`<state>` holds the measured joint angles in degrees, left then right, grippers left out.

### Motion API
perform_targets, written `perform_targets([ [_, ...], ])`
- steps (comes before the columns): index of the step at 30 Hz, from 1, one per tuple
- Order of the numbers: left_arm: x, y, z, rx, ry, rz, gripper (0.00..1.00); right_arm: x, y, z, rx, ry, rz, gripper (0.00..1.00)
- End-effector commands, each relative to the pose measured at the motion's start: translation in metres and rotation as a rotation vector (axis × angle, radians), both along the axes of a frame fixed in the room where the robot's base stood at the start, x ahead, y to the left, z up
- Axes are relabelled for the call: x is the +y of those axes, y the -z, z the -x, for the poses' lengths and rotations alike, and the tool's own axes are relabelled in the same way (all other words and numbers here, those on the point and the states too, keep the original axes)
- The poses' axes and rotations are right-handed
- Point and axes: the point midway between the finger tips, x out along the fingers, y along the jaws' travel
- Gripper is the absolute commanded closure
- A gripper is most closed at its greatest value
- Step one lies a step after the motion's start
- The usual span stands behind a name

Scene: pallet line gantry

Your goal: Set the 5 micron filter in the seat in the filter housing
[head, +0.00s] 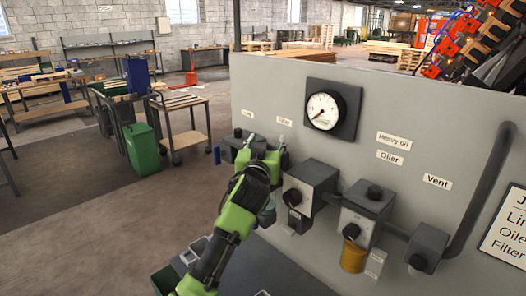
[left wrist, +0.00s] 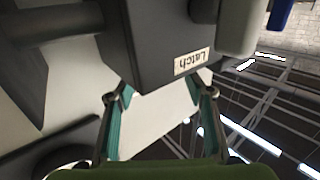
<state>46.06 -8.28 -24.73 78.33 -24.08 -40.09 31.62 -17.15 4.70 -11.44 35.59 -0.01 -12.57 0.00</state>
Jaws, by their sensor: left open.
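My left gripper (head: 266,146) is raised in front of the grey panel, just under the "Filter" label (head: 285,121). Its two fingers are apart, with nothing seen between them. In the left wrist view the teal-padded fingers (left wrist: 158,90) point at the underside of a dark grey housing (left wrist: 150,45) with a "Latch" label (left wrist: 191,61). I cannot tell if they touch it. In the head view my gripper and arm hide most of what is under the "Filter" label. I cannot make out the 5 micron filter or the seat. My right gripper is out of view.
On the panel (head: 262,85) are a gauge (head: 322,110), a grey box with a knob (head: 309,188), an oiler with an amber bowl (head: 353,257) and a vent block (head: 427,246). A light grey cylinder (left wrist: 238,27) hangs beside the housing. A green bin (head: 140,148) stands left on open floor.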

Motion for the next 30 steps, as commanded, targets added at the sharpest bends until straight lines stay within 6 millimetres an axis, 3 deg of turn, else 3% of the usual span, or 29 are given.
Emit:
perform_targets([
  [21, 0.012, -0.004, 0.103, -0.007, 0.003, 0.002, 0.52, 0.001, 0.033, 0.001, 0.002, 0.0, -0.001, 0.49],
  [30, 0.015, -0.006, 0.12, -0.007, 0.003, 0.001, 0.52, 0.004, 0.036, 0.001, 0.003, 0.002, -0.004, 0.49],
])
